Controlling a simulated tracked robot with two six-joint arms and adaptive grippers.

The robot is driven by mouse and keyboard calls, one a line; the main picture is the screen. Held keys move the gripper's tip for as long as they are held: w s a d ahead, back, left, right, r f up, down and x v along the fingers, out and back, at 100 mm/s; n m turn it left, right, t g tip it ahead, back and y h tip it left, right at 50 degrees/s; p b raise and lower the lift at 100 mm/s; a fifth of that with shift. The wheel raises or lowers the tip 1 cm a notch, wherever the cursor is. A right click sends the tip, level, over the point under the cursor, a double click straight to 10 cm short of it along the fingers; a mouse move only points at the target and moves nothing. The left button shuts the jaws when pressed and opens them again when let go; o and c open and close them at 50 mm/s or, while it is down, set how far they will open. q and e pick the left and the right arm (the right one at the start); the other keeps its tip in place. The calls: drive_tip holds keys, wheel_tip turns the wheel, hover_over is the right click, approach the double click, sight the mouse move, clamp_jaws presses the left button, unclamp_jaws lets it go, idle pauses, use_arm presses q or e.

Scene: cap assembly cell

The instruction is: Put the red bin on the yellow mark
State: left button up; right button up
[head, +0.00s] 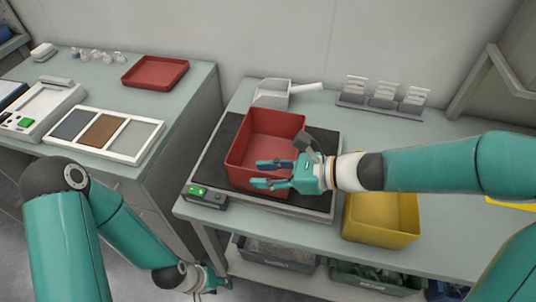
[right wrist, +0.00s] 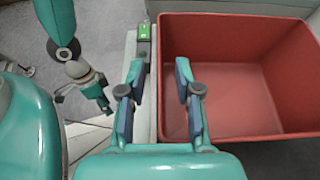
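The red bin (head: 262,125) is open-topped and empty, sitting on the black plate of a scale on the bench. My right gripper (head: 260,175) is at the bin's near side, fingers pointing left. In the right wrist view the gripper (right wrist: 158,95) is open, with the rim of the red bin (right wrist: 235,75) between its fingers: one appears inside, the other outside. Contact is not clear. A yellow patch (head: 512,204), perhaps the yellow mark, shows at the right edge, partly hidden by my right arm. My left gripper (head: 212,284) hangs low before the bench, too small to read.
A yellow bin (head: 380,220) stands right of the scale, under my right forearm. A white scoop (head: 285,92) and a rack of grey holders (head: 382,97) stand behind. A red tray (head: 155,71) lies on the left bench. Dark bins sit on the shelf below.

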drive_tip(key=shift+w+a+f, duration=0.1)
drive_tip(key=shift+a+f, duration=0.05)
drive_tip(key=shift+a, duration=0.2)
drive_tip(key=shift+c, duration=0.3)
clamp_jaws()
drive_tip(key=shift+r, duration=0.25)
